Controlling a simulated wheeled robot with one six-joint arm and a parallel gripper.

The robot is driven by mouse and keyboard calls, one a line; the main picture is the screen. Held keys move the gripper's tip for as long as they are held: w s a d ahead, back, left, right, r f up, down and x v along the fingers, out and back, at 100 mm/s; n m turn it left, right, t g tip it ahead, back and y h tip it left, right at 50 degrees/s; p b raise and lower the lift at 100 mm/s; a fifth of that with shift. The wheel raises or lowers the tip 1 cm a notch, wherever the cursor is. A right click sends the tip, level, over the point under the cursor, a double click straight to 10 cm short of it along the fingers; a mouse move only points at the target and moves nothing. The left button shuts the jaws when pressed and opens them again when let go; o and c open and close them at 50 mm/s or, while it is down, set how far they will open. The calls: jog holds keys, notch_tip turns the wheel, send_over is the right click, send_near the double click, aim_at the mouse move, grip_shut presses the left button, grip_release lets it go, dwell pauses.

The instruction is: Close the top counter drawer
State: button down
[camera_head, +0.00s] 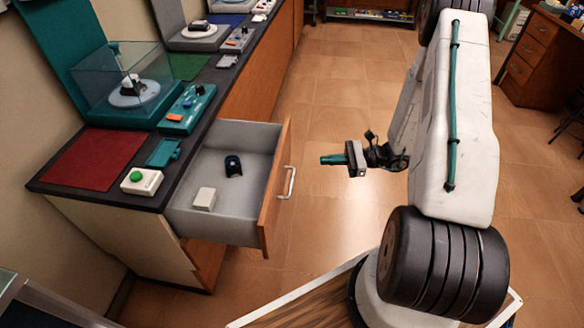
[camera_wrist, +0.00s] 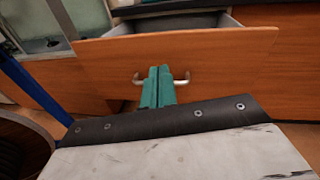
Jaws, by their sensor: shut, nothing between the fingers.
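The top counter drawer (camera_head: 238,150) stands pulled out from the counter in the head view. Its wooden front (camera_head: 276,195) carries a metal handle (camera_head: 287,182). In the wrist view the drawer front (camera_wrist: 220,50) fills the middle, and my fingers (camera_wrist: 158,72) overlap the handle (camera_wrist: 181,80). I cannot tell from that view whether they touch it.
The dark countertop (camera_head: 100,200) holds a red mat (camera_head: 92,158), a white box with a green button (camera_head: 142,181), a teal control box (camera_head: 188,108) and a clear display case (camera_head: 120,85). The tiled floor (camera_head: 335,210) right of the drawer is clear. A wooden desk (camera_head: 535,60) stands far right.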

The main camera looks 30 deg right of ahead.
notch_tip(320, 180, down, 6)
jog(key=d+m+t, duration=0.2)
jog(key=m+t, duration=0.1)
jog(key=h, duration=0.1)
send_near(283, 166)
jog(key=a, duration=0.1)
jog(key=w+a, duration=0.1)
jog(key=a, duration=0.1)
jog(key=w+a, duration=0.1)
jog(key=a, duration=0.1)
jog(key=shift+w+r, duration=0.1)
jog(key=shift+r, duration=0.25)
jog(key=shift+x, duration=0.75)
jog(key=shift+w, duration=0.15)
